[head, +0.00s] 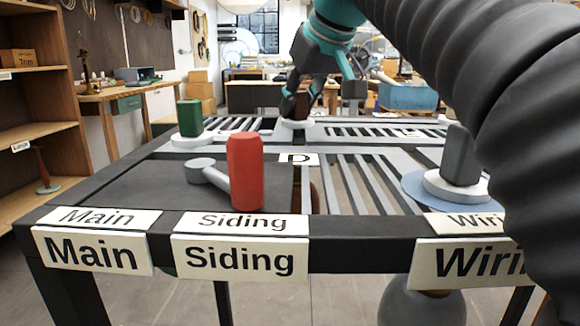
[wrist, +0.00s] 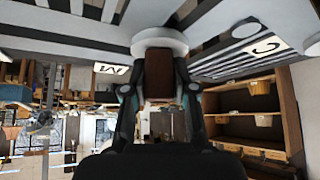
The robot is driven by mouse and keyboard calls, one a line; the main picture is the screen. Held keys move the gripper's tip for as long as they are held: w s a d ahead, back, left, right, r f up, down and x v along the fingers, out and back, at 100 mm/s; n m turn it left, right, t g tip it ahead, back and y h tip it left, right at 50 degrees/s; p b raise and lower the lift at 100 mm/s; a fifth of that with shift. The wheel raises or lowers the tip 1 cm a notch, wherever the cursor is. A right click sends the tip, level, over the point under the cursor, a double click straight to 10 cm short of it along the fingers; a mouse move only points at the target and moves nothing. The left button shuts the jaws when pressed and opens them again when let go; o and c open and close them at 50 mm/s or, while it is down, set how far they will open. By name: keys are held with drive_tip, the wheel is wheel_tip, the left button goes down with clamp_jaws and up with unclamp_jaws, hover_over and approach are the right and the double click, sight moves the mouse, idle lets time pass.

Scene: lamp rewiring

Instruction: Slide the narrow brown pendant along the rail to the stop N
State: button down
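The narrow brown pendant (wrist: 160,75) is a dark brown upright block under a round white disc (wrist: 160,40) in the wrist view. My gripper (wrist: 159,92) has one finger on each side of it and looks shut on it. Tags marked M (wrist: 112,68) and C (wrist: 264,46) show in the wrist view. I cannot make out a tag N.
A red cylinder (head: 245,170) stands at the front, a green one (head: 190,118) at the back left, and a grey one (head: 461,155) on discs at the right. A grey piece (head: 207,172) lies beside the red one. A D tag (head: 298,159) marks mid-table. Slots run between the rails.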

drive_tip(key=shift+w+p, duration=0.8)
drive_tip(key=shift+w, duration=0.75)
drive_tip(key=shift+s+d, duration=0.15)
drive_tip(key=shift+d, duration=3.45)
drive_tip(key=shift+s+d, duration=0.15)
drive_tip(key=shift+d, duration=3.45)
drive_tip(key=c, duration=0.8)
unclamp_jaws()
drive_tip(key=shift+c, duration=0.2)
